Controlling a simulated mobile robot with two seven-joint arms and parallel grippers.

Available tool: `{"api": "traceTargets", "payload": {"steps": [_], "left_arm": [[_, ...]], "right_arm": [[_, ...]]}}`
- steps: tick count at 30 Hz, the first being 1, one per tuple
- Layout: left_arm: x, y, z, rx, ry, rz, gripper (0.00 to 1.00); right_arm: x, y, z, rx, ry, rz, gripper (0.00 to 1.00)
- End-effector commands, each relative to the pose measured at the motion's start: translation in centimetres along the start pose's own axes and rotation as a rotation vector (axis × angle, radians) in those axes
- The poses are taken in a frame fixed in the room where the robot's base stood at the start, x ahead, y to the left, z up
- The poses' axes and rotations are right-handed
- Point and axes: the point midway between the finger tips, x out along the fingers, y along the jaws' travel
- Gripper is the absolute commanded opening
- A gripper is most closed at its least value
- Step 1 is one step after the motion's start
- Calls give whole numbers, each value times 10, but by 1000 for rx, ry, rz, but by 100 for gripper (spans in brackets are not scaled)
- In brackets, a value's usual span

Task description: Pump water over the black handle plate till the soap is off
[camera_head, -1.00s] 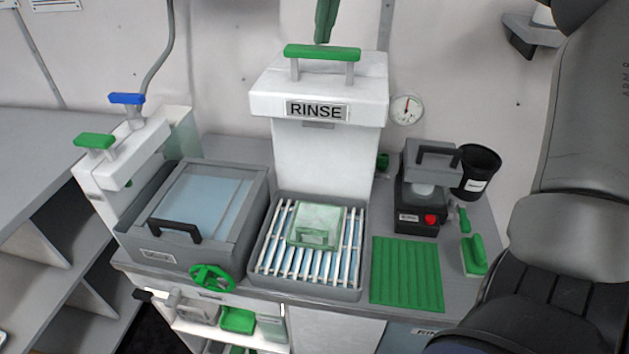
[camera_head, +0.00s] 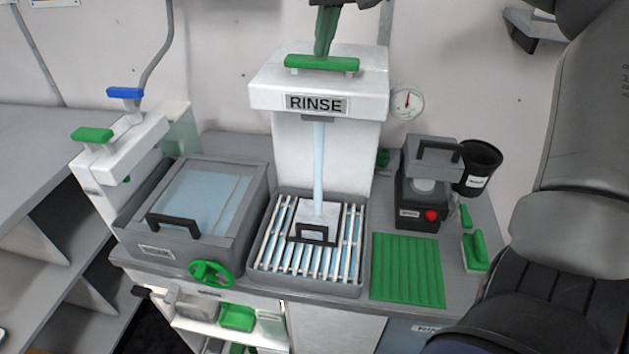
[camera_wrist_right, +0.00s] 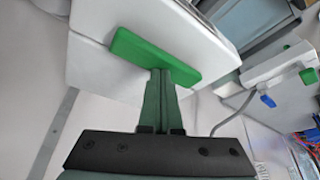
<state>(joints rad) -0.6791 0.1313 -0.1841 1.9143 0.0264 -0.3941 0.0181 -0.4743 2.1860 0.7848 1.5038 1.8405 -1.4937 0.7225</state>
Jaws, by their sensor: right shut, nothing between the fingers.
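The black handle plate (camera_head: 313,229) lies on the slatted rack below the RINSE pump (camera_head: 278,97). It looks pale grey with its black handle facing front, and no green soap shows on it. A pale blue water stream (camera_head: 319,165) falls from the pump spout onto the plate. My right gripper (camera_head: 324,52) is shut and empty, its fingertips on top of the green pump handle (camera_head: 345,65). The right wrist view also shows the closed fingers (camera_wrist_right: 161,75) against the green handle (camera_wrist_right: 135,47). My left gripper is not in view.
The slatted rack (camera_head: 262,262) sits in a grey tray. Left of it is a grey basin (camera_head: 255,190) with a black handle and a green wheel (camera_head: 211,273). Right are a green ribbed mat (camera_head: 407,270), a black device (camera_head: 417,212), a cup (camera_head: 478,168) and a green brush (camera_head: 475,251).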

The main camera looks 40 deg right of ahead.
Motion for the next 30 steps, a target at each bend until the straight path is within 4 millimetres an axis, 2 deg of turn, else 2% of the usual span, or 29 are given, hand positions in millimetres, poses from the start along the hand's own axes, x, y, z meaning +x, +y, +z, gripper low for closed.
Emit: {"api": "traceTargets", "payload": {"steps": [3, 11, 26, 30], "left_arm": [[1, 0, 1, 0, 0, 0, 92], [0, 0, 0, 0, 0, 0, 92], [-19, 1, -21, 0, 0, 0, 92], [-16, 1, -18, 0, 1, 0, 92]], "right_arm": [[8, 0, 5, -1, -13, 2, 0], [7, 0, 5, -1, -15, 3, 0], [-20, 0, -7, -2, -13, 4, 0], [-24, 0, -10, -2, -10, 4, 0]]}}
